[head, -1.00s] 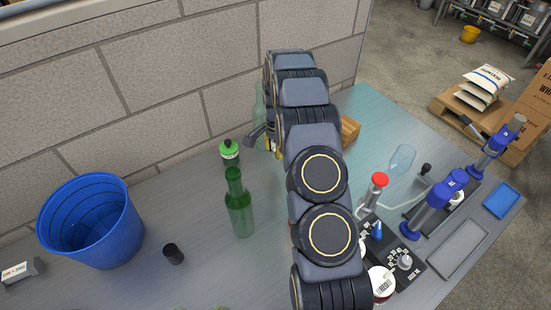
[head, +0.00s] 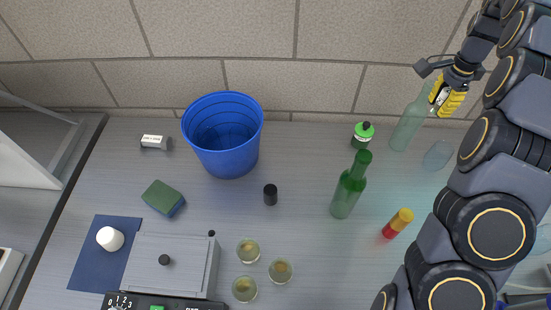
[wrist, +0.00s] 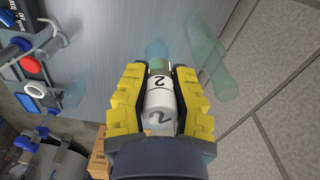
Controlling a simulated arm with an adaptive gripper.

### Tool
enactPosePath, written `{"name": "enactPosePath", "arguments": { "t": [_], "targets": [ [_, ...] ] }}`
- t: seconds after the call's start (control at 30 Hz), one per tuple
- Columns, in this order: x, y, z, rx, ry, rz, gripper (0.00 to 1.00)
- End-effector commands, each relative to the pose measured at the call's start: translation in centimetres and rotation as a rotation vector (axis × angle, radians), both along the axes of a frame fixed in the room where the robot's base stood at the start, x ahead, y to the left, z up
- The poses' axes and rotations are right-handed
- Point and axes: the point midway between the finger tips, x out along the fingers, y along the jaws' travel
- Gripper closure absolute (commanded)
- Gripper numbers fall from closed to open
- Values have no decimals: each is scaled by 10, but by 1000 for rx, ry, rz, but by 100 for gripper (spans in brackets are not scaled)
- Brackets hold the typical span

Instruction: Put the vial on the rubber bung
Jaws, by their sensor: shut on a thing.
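My gripper (head: 445,96) is shut on the vial, high at the right of the head view, near the wall. In the wrist view the vial (wrist: 158,98) is white with a dark figure 2, held between the yellow finger pads of my gripper (wrist: 158,82). A small black cylinder (head: 270,194) stands mid-table, right of the blue bucket. A white tapered piece (head: 110,239) sits on a dark blue mat at the left. Either may be the rubber bung; I cannot tell which. My gripper is far from both.
A clear bottle (head: 408,126) stands just left of my gripper, with a green bottle (head: 348,188) and green-capped bottle (head: 363,136) nearby. A blue bucket (head: 224,140), grey scale (head: 172,264), sponge (head: 163,197) and several small glasses (head: 248,250) lie further left.

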Motion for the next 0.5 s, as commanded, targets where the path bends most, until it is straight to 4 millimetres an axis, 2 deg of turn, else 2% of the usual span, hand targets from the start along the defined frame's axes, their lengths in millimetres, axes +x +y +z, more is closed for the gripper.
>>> {"name": "enactPosePath", "arguments": {
  "t": [0.03, 0.17, 0.27, 0.37, 0.47, 0.5],
  "targets": [
    [4, 13, -2, 3, 5, 33, 100],
    [12, 37, -3, 6, 5, 102, 100],
    [19, 63, -3, 7, 5, 175, 100],
    [25, 96, -2, 8, 3, 265, 100],
    [31, 138, -2, 9, 2, 383, 100],
    [32, 157, -2, 11, 1, 435, 100]
  ]
}}
